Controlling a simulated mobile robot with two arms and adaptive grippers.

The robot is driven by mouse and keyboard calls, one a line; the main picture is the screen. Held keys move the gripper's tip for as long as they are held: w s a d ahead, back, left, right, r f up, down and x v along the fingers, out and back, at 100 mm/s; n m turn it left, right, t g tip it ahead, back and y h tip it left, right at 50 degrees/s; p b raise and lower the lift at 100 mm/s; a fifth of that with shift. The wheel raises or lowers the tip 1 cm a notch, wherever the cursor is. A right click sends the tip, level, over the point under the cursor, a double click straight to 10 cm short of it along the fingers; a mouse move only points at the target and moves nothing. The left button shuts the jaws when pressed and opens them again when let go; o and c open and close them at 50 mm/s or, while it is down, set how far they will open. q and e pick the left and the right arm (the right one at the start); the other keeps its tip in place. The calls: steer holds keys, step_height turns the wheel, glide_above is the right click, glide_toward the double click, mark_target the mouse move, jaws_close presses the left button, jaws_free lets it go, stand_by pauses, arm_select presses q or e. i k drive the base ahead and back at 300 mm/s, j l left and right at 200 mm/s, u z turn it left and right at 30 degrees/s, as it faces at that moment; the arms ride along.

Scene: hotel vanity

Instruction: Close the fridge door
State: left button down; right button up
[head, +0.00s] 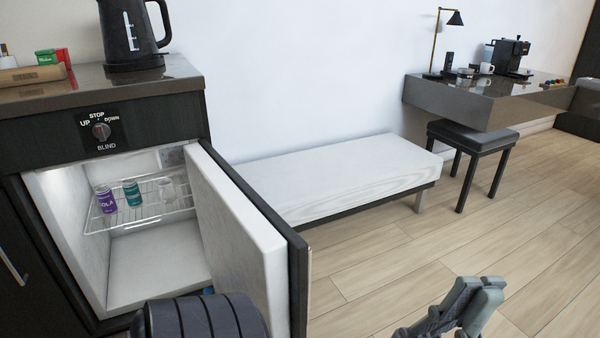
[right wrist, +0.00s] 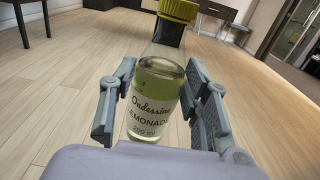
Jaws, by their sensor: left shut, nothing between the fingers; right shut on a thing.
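The fridge (head: 150,270) stands open under the counter in the head view, its lit white inside showing. Its door (head: 240,220) is swung outward to the right, with a white inner panel and a dark outer face. My left gripper (head: 478,292) is shut and empty at the bottom right, over the floor and apart from the door. In the right wrist view, my right gripper (right wrist: 163,100) is shut on a lemonade bottle (right wrist: 156,88) with a yellow cap and pale yellow-green contents. The right gripper does not show in the head view.
A purple can (head: 105,199), a teal can (head: 132,193) and a clear glass stand on the fridge's wire shelf (head: 150,212). A low white bench (head: 330,170) stands behind the door. A black stool (head: 472,140) is farther right. Open wooden floor (head: 390,265) lies right of the door.

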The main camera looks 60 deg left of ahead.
mark_target(250, 249)
steer(key=i+l+u, duration=0.15)
steer(key=u, duration=0.35)
steer(key=i+l+u, duration=0.1)
steer(key=u, duration=0.35)
steer(key=l+u, duration=0.35)
steer(key=u, duration=0.15)
steer(key=i+l+u, duration=0.1)
steer(key=l+u, duration=0.15)
steer(key=u, duration=0.25)
steer(key=l+u, duration=0.5)
steer(key=k+l, duration=0.05)
